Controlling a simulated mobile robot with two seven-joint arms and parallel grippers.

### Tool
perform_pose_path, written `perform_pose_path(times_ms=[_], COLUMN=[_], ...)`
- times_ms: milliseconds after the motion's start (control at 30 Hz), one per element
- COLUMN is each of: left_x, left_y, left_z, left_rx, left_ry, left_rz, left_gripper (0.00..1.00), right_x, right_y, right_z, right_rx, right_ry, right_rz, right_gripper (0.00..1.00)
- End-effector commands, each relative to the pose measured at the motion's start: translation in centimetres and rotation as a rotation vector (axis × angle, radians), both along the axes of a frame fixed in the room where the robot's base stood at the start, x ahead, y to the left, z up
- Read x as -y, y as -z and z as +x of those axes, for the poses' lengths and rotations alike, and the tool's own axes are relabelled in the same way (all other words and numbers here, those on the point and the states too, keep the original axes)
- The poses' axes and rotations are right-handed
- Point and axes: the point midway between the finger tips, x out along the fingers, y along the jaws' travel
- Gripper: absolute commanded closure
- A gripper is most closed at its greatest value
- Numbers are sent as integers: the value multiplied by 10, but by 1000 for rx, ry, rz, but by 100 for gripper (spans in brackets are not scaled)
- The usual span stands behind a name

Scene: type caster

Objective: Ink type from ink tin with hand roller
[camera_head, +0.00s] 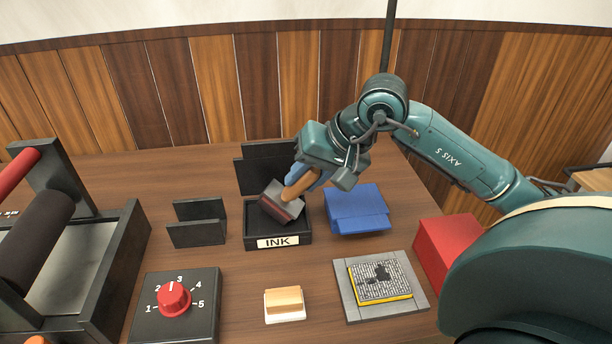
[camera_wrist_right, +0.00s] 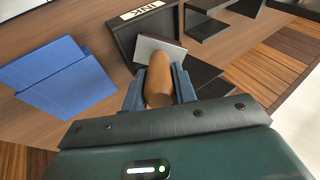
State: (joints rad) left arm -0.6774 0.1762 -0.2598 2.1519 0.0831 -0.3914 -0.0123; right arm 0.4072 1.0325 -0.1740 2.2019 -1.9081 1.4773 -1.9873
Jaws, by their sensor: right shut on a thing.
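My right gripper (camera_head: 307,176) is shut on the brown handle of the hand roller (camera_head: 281,202). The roller head is tilted and sits inside or just over the black ink tin (camera_head: 249,223), which has an INK label on its front. In the right wrist view the handle (camera_wrist_right: 158,82) lies between the blue fingers, and the tin (camera_wrist_right: 122,38) is beyond it. Contact between roller and ink cannot be told. The type (camera_head: 384,275), a block of small letters with a dark patch and yellow edge, lies on a grey plate (camera_head: 422,302) at the front right. My left gripper is not in view.
A blue stepped block (camera_head: 358,208) stands right of the tin and a red block (camera_head: 446,247) further right. Black holders (camera_head: 197,233) stand left. A dial box (camera_head: 152,325), a small wooden-topped block (camera_head: 284,301) and a press with rollers (camera_head: 112,262) occupy the front and left.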

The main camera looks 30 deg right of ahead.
Motion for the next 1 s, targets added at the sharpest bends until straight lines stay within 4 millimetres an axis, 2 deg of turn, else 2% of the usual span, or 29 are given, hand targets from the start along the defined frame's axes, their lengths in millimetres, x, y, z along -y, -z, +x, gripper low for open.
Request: perform_pose_path(times_ms=[1000], left_x=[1], left_y=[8], left_z=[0], left_rx=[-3], left_ry=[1], left_rz=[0], left_gripper=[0], right_x=[0], right_y=[3], right_z=[-1], right_rx=[-5], right_ry=[-1], right_rz=[0], right_gripper=[95])
